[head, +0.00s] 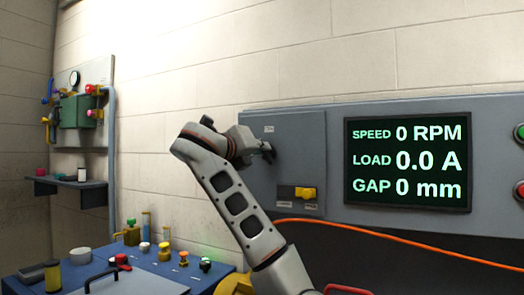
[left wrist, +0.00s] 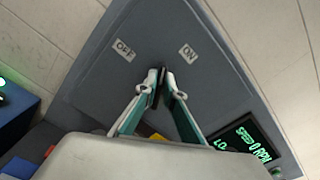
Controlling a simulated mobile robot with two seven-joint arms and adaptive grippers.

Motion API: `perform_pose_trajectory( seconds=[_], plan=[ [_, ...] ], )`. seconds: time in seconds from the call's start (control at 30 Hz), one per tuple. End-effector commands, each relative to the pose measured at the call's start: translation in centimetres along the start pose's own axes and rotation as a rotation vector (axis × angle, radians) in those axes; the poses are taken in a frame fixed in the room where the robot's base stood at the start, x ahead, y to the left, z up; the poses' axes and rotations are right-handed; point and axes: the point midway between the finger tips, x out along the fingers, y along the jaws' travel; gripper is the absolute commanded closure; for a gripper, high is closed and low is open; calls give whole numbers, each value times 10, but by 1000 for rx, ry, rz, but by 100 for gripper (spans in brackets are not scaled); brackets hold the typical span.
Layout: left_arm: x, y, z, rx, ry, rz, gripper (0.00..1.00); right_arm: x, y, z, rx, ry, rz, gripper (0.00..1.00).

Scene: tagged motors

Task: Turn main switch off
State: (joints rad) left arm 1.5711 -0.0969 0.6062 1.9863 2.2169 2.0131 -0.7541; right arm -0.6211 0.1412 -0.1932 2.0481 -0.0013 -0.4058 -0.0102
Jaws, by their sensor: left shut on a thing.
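The main switch's dark handle (left wrist: 157,92) sits on a grey panel (left wrist: 100,80) between the fingers of my left gripper (left wrist: 159,86). In the left wrist view, the OFF label (left wrist: 124,50) lies up and left of the handle and the ON label (left wrist: 188,53) up and right. The handle stands roughly between the two labels; its exact setting is hard to tell. In the head view, my left gripper (head: 266,151) is at the panel's upper part and hides most of the handle. The gripper is shut on the handle. My right gripper is not in view.
A screen (head: 408,165) right of the panel reads speed 0 RPM, load 0.0 A, gap 0 mm. A yellow switch (head: 305,193) sits low on the panel. An orange cable (head: 400,240) hangs below. A blue bench (head: 55,277) with knobs stands at the left.

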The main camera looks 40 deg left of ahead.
Motion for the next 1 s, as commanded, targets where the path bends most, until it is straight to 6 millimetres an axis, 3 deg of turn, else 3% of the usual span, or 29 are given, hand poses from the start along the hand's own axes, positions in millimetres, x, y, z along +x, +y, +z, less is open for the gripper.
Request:
perform_pose_trajectory(
  seconds=[0.7, 1.0],
  plan=[
    [1, 8, -5, -673, 2, 0, 100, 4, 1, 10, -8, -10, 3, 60],
    [1, 10, -6, -886, 2, 1, 100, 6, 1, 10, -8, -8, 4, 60]
  ],
)
